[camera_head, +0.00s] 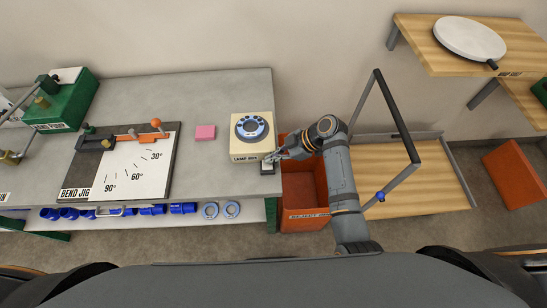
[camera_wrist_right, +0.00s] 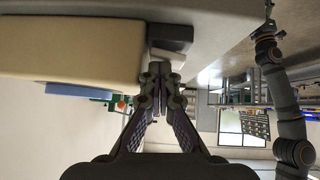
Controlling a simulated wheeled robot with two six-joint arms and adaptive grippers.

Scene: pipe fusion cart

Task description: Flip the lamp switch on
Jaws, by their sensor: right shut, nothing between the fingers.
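The cream lamp box (camera_head: 252,149) with a round blue-grey dial stands at the right end of the grey bench. A small dark switch block (camera_head: 267,169) sits at its front right, by the bench edge. My right gripper (camera_head: 274,158) is at this block, shut and empty. In the upside-down right wrist view, the shut fingers (camera_wrist_right: 160,88) point at the dark block (camera_wrist_right: 171,36), beside the lamp box (camera_wrist_right: 70,50). Whether they touch it, and the switch's position, I cannot tell. My left arm shows at the right there; its gripper (camera_wrist_right: 268,22) is too small to read.
An orange-red bin (camera_head: 304,190) stands beside the bench under my right arm. A bend jig (camera_head: 130,168) and a pink block (camera_head: 205,132) lie left on the bench. A wooden rack with a grey frame (camera_head: 425,180) stands right. Bare bench surrounds the pink block.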

